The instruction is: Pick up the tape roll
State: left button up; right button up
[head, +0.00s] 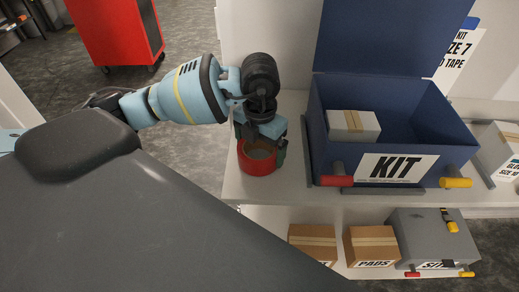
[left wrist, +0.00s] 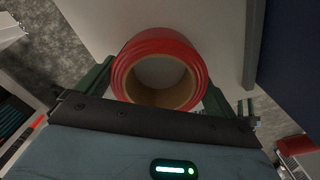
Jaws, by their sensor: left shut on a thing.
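The tape roll (head: 258,168) is red with a tan cardboard core and sits at the left end of the white bench, left of the blue kit box. My left gripper (head: 261,150) comes down over it from behind, with a finger on either side. In the left wrist view the red tape roll (left wrist: 122,76) lies between the two green fingers of the left gripper (left wrist: 164,85), which are shut on it. I cannot tell whether the roll touches the bench. My right gripper does not show.
An open blue box marked KIT (head: 455,158) stands right of the roll, with a small carton (head: 353,126) inside. Red and yellow handles (head: 336,180) stick out at its front. Cartons (head: 312,240) and a grey case (head: 425,235) stand on the lower shelf. A red cabinet (head: 115,30) stands behind.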

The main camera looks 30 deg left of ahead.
pick_arm(q)
notch_tip(320, 180, up, 10)
jog(key=shift+f, duration=0.2)
dwell(0.4)
